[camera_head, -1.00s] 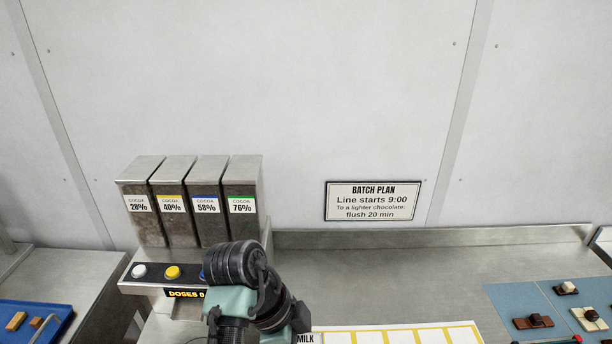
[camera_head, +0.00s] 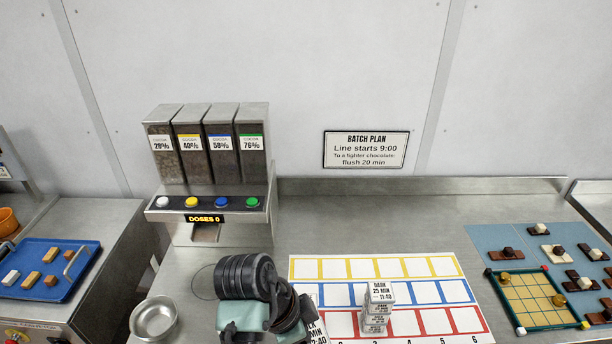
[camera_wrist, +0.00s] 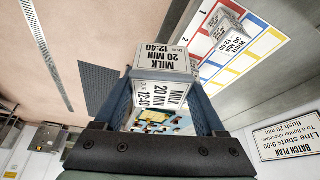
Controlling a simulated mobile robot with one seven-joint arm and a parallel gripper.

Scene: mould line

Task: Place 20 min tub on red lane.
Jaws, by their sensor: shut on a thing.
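My gripper (camera_wrist: 163,108) is shut on a white tub (camera_wrist: 160,92) whose labels read MILK, 20 MIN, 12:40 in the wrist view. In the head view my arm hides the gripper, and part of this tub (camera_head: 317,330) shows at the lower left of the lane board. The red lane (camera_head: 433,321) is the front row, below the blue lane (camera_head: 425,292) and yellow lane (camera_head: 390,268). Its left end is partly hidden by the arm and tub. I cannot tell how high the tub is above the board.
A steel bowl (camera_head: 154,319) sits left of my arm. The dispenser (camera_head: 209,203) stands behind. A green-edged grid tray (camera_head: 527,299) is at right.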

